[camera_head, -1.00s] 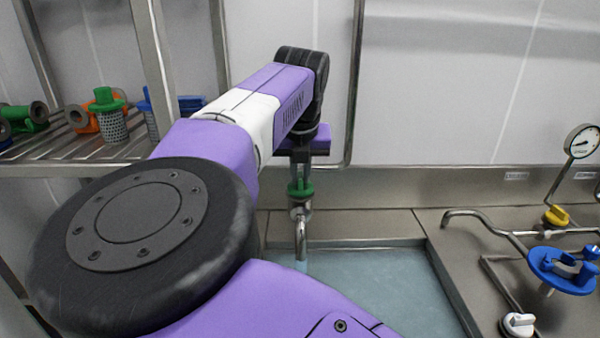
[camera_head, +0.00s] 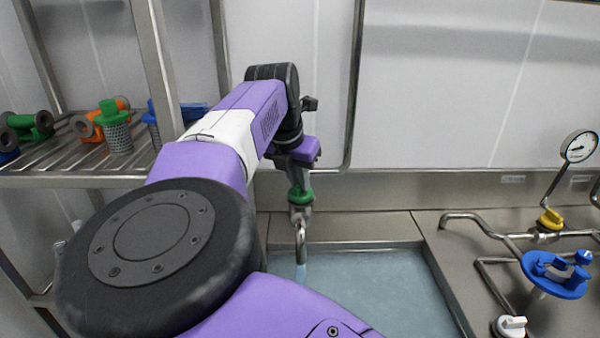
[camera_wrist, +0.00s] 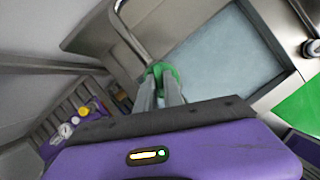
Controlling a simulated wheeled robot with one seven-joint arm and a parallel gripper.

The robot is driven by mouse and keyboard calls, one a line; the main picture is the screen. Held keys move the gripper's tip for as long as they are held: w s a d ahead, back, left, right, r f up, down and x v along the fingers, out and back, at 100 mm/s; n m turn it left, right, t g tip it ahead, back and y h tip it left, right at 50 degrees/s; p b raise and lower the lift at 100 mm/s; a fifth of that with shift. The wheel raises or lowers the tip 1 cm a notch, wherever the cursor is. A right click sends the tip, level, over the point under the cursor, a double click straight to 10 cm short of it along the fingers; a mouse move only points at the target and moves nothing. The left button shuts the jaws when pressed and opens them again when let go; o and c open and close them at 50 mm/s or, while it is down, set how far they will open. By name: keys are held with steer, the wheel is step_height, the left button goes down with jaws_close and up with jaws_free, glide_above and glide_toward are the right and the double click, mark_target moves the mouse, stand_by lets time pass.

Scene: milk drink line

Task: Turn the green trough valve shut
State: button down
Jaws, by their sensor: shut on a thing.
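The green trough valve (camera_head: 300,194) sits on a metal tap above the trough (camera_head: 372,290). The tap's spout (camera_head: 300,243) bends down toward the trough, and a pale blue stream shows just under its mouth. My gripper (camera_head: 299,183) is right over the valve, its fingers reaching down to it. In the wrist view my gripper (camera_wrist: 161,80) has its two fingers shut on the green valve (camera_wrist: 155,70), with green showing around and between the fingertips. The fingers hide part of the valve.
A rack (camera_head: 75,175) with green, orange and blue fittings stands at the left. Right of the trough are metal pipes (camera_head: 480,225), a gauge (camera_head: 579,146), a yellow knob (camera_head: 550,219), a blue valve (camera_head: 556,273) and a white knob (camera_head: 511,327). The wall is close behind the tap.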

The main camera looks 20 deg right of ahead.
steer(key=m+p, duration=0.1)
steer(key=m+g+p, duration=0.1)
steer(key=m, duration=0.1)
steer(key=m+h+p, duration=0.1)
steer(key=shift+w+r+m+g, duration=0.15)
steer(key=shift+r+m+g, duration=0.1)
steer(key=shift+m+g, duration=0.05)
steer(key=m, duration=0.2)
steer(key=m+g+p, duration=0.1)
steer(key=m, duration=0.1)
steer(key=shift+w+f+g+p, duration=0.1)
steer(key=shift+f+g+p, duration=0.05)
steer(key=shift+g+p, duration=0.15)
steer(key=shift+m, duration=0.6)
steer(key=c, duration=1.5)
jaws_free()
steer(key=shift+o, duration=0.2)
